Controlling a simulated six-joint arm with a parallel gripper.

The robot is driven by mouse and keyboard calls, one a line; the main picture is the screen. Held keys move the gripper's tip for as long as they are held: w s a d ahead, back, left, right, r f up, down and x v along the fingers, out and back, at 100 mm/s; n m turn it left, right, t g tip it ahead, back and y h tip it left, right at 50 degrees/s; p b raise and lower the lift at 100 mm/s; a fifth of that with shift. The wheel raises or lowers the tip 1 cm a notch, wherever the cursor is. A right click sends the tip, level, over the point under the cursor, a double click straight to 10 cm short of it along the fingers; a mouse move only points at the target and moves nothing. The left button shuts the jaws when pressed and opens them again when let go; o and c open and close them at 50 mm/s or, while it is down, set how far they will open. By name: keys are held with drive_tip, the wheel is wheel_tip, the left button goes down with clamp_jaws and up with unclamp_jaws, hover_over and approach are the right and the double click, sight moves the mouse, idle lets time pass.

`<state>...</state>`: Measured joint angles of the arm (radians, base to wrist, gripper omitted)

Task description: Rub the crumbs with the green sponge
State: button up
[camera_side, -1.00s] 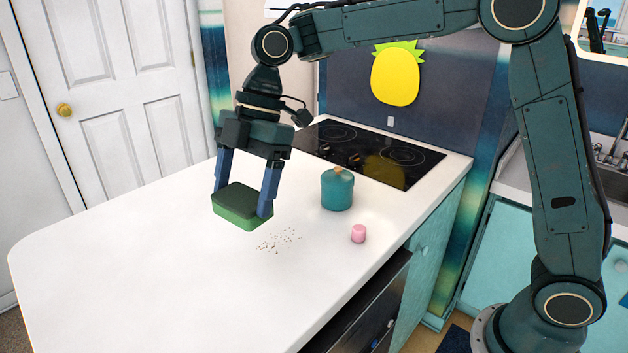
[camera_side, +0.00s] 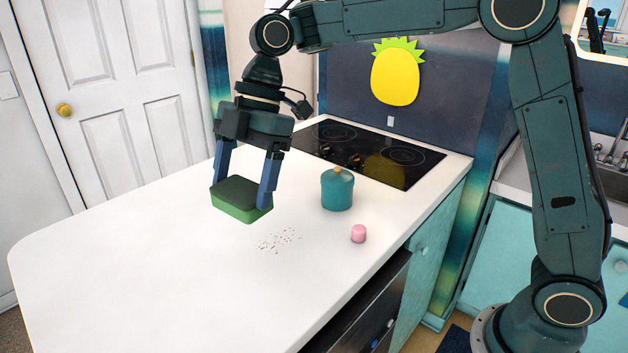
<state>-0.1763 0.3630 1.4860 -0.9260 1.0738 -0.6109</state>
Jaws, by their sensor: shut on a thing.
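The green sponge (camera_side: 238,204) is a block with a dark green top and brighter green sides. My gripper (camera_side: 242,192) is shut on it, with one blue finger at its left end and one at its right end. The sponge appears to be held a little above the white counter.
A teal lidded pot (camera_side: 337,190) stands right of the sponge. A small pink cylinder (camera_side: 358,233) stands right of the crumbs near the edge of the counter (camera_side: 130,270). A black cooktop (camera_side: 375,152) lies behind. The counter's left and front are clear.

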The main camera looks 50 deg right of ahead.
drive_tip(key=w+d+f, duration=1.1)
drive_tip(key=f, duration=0.1)
drive_tip(key=shift+w, duration=0.35)
drive_tip(key=shift+f, duration=0.1)
